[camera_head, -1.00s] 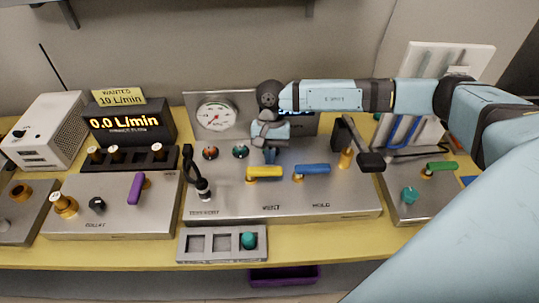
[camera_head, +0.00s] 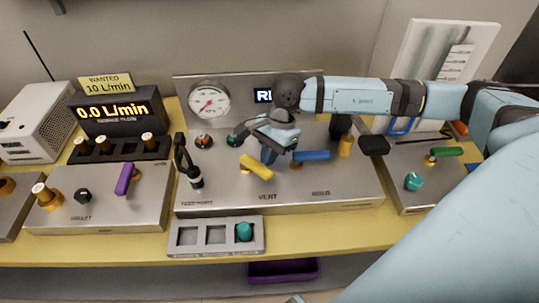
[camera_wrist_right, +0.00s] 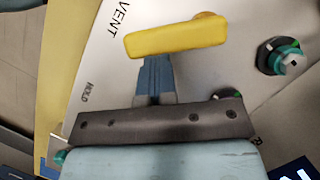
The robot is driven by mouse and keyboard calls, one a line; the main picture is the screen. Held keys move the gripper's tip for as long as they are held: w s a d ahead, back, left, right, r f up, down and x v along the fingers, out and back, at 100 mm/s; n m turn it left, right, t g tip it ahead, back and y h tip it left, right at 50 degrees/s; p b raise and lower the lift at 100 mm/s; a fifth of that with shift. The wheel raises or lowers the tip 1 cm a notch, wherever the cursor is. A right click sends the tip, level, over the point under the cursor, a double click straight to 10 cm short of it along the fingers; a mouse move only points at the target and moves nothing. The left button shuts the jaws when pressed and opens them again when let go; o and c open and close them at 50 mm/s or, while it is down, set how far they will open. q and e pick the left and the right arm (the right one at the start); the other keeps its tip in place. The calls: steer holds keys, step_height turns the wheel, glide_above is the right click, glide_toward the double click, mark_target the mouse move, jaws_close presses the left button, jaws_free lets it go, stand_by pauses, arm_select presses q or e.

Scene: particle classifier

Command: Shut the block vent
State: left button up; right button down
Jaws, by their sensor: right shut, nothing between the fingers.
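The vent handle (camera_head: 257,166) is a yellow lever on the metal block (camera_head: 225,195), above the printed word VENT. It lies at a slant in the head view, its right end nearer the front edge. In the right wrist view the yellow handle (camera_wrist_right: 178,37) sits just beyond my fingertips. My right gripper (camera_head: 268,158) is shut and empty, its fingers (camera_wrist_right: 154,75) right beside the handle; they look to touch or nearly touch it. My left gripper is not in view.
A blue lever (camera_head: 311,155), by the word HOLD, is close to the right of my gripper. A round gauge (camera_head: 209,103) and teal and red knobs stand behind. A grey tray (camera_head: 216,249) with a teal piece lies in front.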

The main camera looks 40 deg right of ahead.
steer(key=shift+s+a+f+b, duration=0.1)
steer(key=shift+s+a+b, duration=0.2)
steer(key=shift+a+b, duration=0.35)
steer(key=shift+s+a+f+b, duration=0.1)
steer(key=shift+s+a+b, duration=0.25)
steer(key=shift+b, duration=0.45)
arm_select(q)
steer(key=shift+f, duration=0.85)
arm_select(e)
steer(key=shift+a, duration=0.15)
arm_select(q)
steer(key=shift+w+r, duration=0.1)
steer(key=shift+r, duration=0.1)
arm_select(e)
steer(key=shift+r, duration=0.1)
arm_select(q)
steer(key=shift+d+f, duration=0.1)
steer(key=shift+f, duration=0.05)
arm_select(e)
steer(key=shift+r, duration=0.1)
